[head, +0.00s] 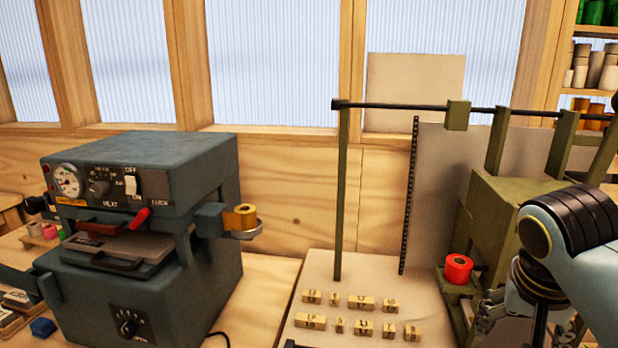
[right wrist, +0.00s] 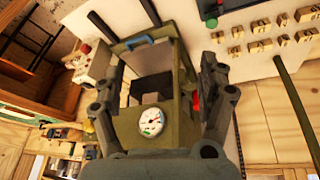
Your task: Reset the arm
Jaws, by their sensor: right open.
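My right arm comes in at the right edge of the head view, with its gripper (head: 522,318) low at the lower right, partly cut off by the frame. In the right wrist view the gripper (right wrist: 158,85) has its two fingers wide apart with nothing between them. Behind them is an olive green machine (right wrist: 185,125) with a round gauge. A red foil roll (head: 458,268) sits on the green machine (head: 500,215) left of my gripper, apart from it. A gold foil roll (head: 240,217) sits in a holder on the grey stamping press (head: 150,190). My left gripper is not in view.
Several small brass type blocks (head: 361,303) lie in two rows on a pale board (head: 330,265). A green upright post (head: 342,190) and a horizontal bar (head: 400,106) stand over it. Shelves (head: 590,88) with rolls are at the upper right.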

